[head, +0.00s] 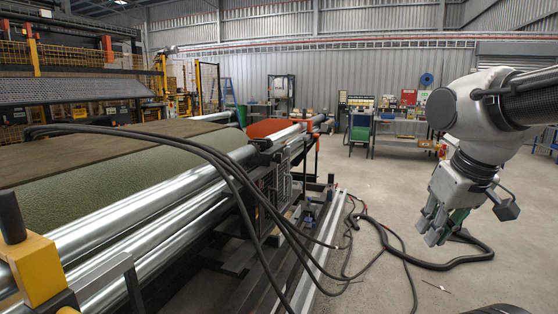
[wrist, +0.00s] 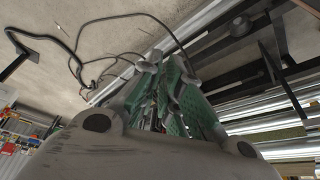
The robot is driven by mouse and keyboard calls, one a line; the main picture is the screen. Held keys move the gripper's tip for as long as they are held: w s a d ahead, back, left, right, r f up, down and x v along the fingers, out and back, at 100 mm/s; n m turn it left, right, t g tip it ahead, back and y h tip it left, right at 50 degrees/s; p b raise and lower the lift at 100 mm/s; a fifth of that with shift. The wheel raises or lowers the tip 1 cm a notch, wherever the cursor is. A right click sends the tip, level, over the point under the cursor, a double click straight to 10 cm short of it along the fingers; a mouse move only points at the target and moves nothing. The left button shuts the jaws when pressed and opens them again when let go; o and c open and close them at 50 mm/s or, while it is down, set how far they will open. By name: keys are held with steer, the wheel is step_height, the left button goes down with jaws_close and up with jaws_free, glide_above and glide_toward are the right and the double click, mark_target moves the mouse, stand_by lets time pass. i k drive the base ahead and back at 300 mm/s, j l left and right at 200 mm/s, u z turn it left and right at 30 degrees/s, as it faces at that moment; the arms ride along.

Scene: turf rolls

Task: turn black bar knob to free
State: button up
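My gripper (head: 434,232) hangs fingers down at the right of the head view, over open floor and well apart from the machine. In the wrist view its two green-padded fingers (wrist: 166,82) run close together toward the tips. Whether a gap is left between them is unclear, and I see no object held. I cannot pick out a black bar knob for certain. A black upright cylinder (head: 11,216) stands on a yellow block at the left front of the head view. A round dark part (wrist: 240,26) sits by the metal bars in the wrist view.
A machine with shiny rollers (head: 150,205) and green turf (head: 120,185) fills the left. Black hoses (head: 240,185) arch over its side and lie on the floor near my gripper. A workbench (head: 395,125) stands at the back. The floor (head: 350,180) between is mostly clear.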

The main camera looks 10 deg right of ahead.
mark_target(277, 157)
steer(key=i+l, duration=0.4)
steer(key=i+l+z, duration=0.15)
steer(key=i+l, duration=0.25)
steer(key=i, duration=0.15)
steer(key=i+l, duration=0.35)
steer(key=i, duration=0.15)
steer(key=i+l+z, duration=0.1)
steer(key=i+l, duration=0.25)
steer(key=i, duration=0.15)
